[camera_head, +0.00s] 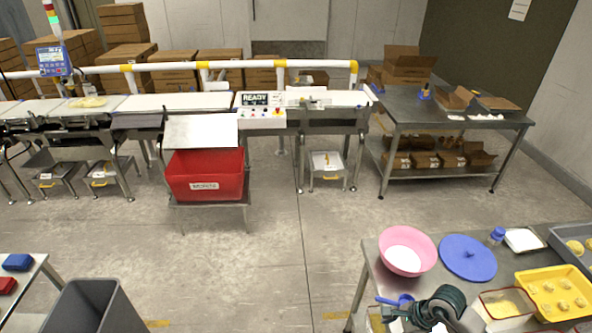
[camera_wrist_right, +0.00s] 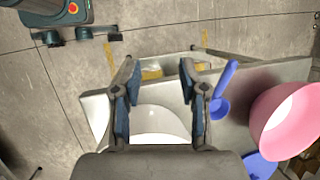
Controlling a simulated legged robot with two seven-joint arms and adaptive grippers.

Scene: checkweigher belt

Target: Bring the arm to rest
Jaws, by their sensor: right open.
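My right arm (camera_head: 438,303) shows at the bottom of the head view, over the left part of the near steel table (camera_head: 368,290). My right gripper (camera_wrist_right: 161,82) shows in the right wrist view with its two fingers wide apart and nothing between the pads. Below it lies the table edge and a white rounded thing (camera_wrist_right: 158,122), partly hidden by the gripper. A blue scoop (camera_wrist_right: 222,92) lies just right of the right finger, apart from it. My left gripper is in neither view.
A pink bowl (camera_head: 407,252), blue lid (camera_head: 468,258) and yellow tray (camera_head: 556,293) are on the near table. A grey bin (camera_head: 95,308) stands lower left. The conveyor (camera_head: 178,102) and red crate (camera_head: 206,176) are farther back. Open floor lies between.

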